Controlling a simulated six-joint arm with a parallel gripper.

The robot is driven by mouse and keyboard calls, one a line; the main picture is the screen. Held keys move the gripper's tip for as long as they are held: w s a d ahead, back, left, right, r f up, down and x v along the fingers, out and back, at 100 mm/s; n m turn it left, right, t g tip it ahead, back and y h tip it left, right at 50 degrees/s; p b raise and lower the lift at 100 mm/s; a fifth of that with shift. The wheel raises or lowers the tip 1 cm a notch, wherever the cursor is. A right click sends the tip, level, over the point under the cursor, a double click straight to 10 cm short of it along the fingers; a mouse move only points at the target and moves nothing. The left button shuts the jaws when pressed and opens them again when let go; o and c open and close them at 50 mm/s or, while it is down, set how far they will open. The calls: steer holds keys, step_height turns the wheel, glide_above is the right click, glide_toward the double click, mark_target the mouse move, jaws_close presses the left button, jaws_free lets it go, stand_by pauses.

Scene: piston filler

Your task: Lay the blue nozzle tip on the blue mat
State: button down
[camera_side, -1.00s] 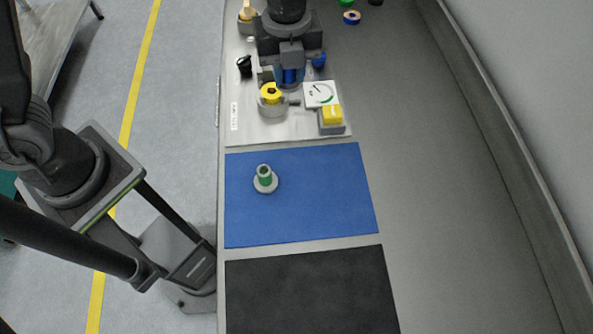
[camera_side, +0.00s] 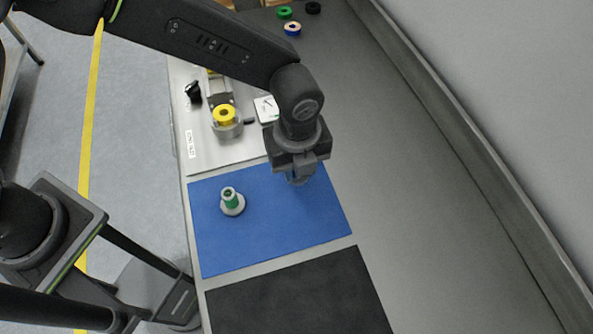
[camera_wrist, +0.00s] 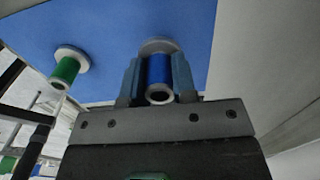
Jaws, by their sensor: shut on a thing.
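My gripper (camera_side: 298,176) is over the far right part of the blue mat (camera_side: 270,235), pointing down. In the wrist view it is shut on the blue nozzle tip (camera_wrist: 159,72), a blue sleeve with a pale round flange and an open pale end, between the two fingers. In the side view the gripper mostly hides the tip. I cannot tell whether its flange touches the mat or is just above it. The mat also shows in the wrist view (camera_wrist: 115,22).
A green-banded nozzle (camera_side: 233,203) stands on the mat's left part, apart from my gripper. A black mat (camera_side: 300,300) lies nearer. The light fixture plate (camera_side: 205,145) with a yellow part (camera_side: 224,114) is behind. Rings (camera_side: 291,28) lie far back. The mat's front is clear.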

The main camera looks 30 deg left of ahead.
steer(key=shift+f, duration=1.6)
steer(key=shift+f, duration=0.15)
steer(key=c, duration=0.9)
jaws_free()
